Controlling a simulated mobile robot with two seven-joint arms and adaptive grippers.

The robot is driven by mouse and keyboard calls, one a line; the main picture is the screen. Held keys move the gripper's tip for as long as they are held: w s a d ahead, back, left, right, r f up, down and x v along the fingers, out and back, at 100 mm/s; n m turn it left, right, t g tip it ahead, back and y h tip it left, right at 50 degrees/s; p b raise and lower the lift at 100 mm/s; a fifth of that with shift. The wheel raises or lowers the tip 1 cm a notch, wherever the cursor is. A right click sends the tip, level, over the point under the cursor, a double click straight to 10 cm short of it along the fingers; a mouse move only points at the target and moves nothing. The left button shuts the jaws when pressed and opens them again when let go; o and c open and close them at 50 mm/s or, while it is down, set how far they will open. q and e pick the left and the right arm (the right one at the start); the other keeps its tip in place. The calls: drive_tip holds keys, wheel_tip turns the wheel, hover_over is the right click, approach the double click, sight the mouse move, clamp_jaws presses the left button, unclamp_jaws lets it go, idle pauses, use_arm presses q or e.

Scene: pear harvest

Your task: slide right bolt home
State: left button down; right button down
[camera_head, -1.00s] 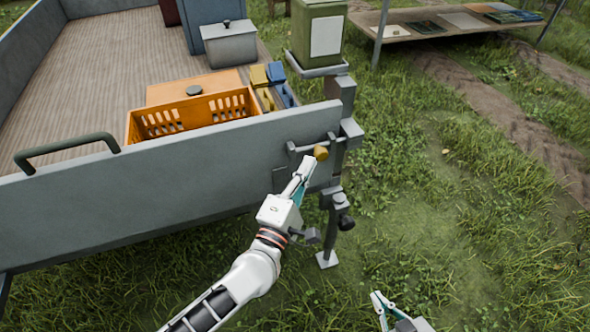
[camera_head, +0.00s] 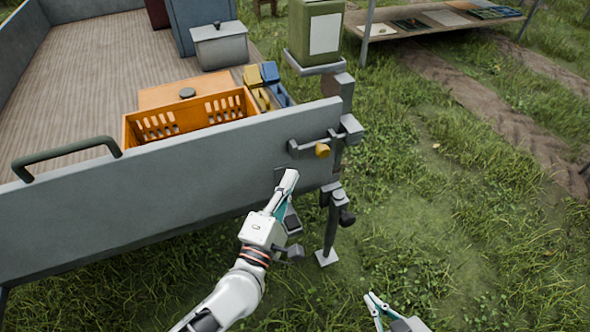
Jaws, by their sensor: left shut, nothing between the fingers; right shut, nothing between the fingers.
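The right bolt is a grey bar with a yellow-brown knob (camera_head: 322,151) at the right end of the grey tailgate (camera_head: 150,192). The bar lies across from a small bracket (camera_head: 293,149) on the panel toward the corner post's bracket (camera_head: 350,129). How deep its end sits there is too small to tell. My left gripper (camera_head: 291,176) is shut and empty, below and left of the knob and apart from it, in front of the panel. My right gripper (camera_head: 370,297) is shut and empty over the grass at the bottom.
An orange crate (camera_head: 190,127) stands on the wagon bed behind the tailgate. A green handle (camera_head: 70,157) is on the panel's left. A green box (camera_head: 316,33) sits on a platform (camera_head: 314,65) above the post. Open grass lies to the right.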

use_arm(q)
drive_tip(key=v, duration=0.7)
drive_tip(key=shift+s, duration=0.25)
use_arm(e)
drive_tip(key=shift+w+d, duration=0.1)
drive_tip(key=shift+d, duration=0.15)
drive_tip(key=shift+s+f, duration=0.15)
drive_tip(key=shift+s, duration=0.1)
